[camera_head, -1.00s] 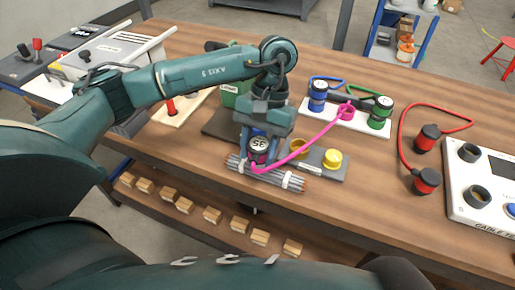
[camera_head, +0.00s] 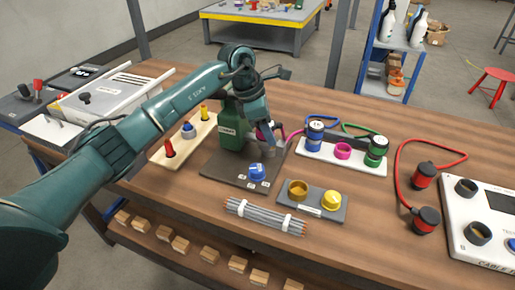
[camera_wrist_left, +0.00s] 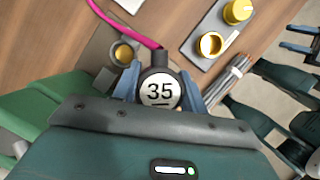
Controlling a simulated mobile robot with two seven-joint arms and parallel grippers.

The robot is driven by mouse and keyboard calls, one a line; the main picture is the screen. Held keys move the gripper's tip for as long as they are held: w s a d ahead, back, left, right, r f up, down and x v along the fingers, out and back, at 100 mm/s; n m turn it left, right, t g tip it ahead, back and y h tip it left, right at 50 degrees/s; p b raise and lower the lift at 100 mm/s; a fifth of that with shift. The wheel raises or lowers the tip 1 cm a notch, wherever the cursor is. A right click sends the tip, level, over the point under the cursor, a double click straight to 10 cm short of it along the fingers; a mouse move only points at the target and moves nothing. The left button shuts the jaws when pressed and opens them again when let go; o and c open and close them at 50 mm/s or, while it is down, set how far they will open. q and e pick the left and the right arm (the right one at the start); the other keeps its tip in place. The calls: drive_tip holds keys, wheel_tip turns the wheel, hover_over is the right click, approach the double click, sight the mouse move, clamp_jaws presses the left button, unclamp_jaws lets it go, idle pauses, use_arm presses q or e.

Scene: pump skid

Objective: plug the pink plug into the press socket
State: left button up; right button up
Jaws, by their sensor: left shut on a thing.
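My left gripper (camera_head: 262,128) is shut on the pink plug (camera_head: 266,133), beside the green press (camera_head: 232,128) and above its dark base plate (camera_head: 222,167). In the left wrist view the plug (camera_wrist_left: 160,92) shows its round end marked 35, between the fingers of the gripper (camera_wrist_left: 160,98). The pink cable (camera_wrist_left: 125,24) runs from it toward the white board. A brass round-mouthed socket (camera_wrist_left: 123,53) on a dark block shows just beyond the plug, apart from it in the picture; whether it is the press socket I cannot tell. The head view hides it behind my gripper.
A blue knob (camera_head: 257,172) stands on the base plate. A grey strip (camera_head: 314,203) with a brass ring and a yellow cap, and a cable bundle (camera_head: 265,216), lie nearer. The white board (camera_head: 326,156) holds blue and green plugs and a pink ring. Red plugs (camera_head: 424,172) lie right.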

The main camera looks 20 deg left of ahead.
use_arm(q)
drive_tip(key=w+a+r+n+t+y, duration=0.1)
drive_tip(key=w+r+n+t+y, duration=0.15)
drive_tip(key=w+n, duration=0.6)
drive_tip(key=f+n+b, duration=0.1)
drive_tip(key=f+b, duration=0.1)
drive_tip(key=f, duration=0.1)
drive_tip(key=s+f+n+b, duration=0.1)
drive_tip(key=f, duration=0.2)
drive_tip(key=shift+s+f+b, duration=0.2)
drive_tip(key=shift+b, duration=0.15)
drive_tip(key=shift+r, duration=0.3)
use_arm(e)
drive_tip(key=shift+w+a+f+m, duration=0.15)
drive_tip(key=shift+w+f+m, duration=0.15)
drive_tip(key=shift+f, duration=0.3)
use_arm(q)
drive_tip(key=shift+p, duration=0.3)
use_arm(e)
drive_tip(key=shift+s+f, duration=0.15)
drive_tip(key=shift+f, duration=0.15)
